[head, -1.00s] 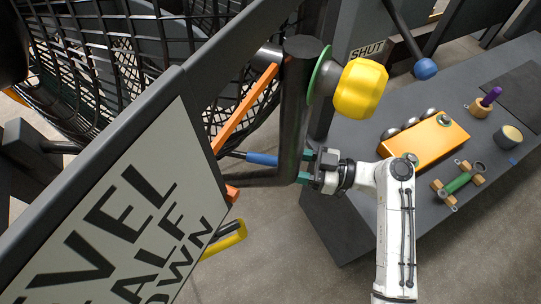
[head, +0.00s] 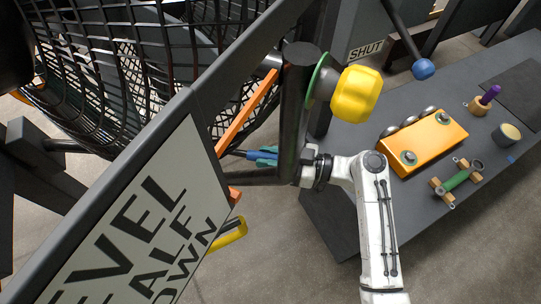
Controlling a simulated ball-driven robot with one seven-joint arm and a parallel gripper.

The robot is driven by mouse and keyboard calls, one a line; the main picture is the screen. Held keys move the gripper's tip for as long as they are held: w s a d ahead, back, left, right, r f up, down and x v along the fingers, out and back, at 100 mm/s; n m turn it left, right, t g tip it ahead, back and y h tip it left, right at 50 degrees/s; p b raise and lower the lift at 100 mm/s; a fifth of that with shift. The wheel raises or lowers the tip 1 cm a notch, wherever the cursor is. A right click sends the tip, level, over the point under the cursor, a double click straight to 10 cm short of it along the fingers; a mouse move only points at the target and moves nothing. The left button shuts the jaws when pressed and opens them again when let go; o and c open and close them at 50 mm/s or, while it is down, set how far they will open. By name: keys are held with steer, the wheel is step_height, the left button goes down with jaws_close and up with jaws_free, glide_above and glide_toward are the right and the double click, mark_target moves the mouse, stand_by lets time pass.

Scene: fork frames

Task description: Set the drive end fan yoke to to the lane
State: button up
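No label in view names the drive end fan yoke, so I cannot tell for sure which part it is. A blue grip (head: 238,153) on a thin dark bar shows left of a dark upright post, in front of the caged fan (head: 120,60). My gripper (head: 264,154) reaches behind the post from the right. Its teal fingers show left of the post, at the right end of the blue grip. The post hides the rest of the gripper, and I cannot tell whether the fingers touch the grip. No marked lane is clear to me.
The dark post (head: 293,110) and its sloping frame stand close to my arm. A yellow knob (head: 356,94), an orange bar (head: 247,108) and a yellow handle (head: 228,235) are nearby. A grey bench (head: 345,215) at right holds an orange box (head: 436,142) and several small parts.

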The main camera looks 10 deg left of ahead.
jaws_close()
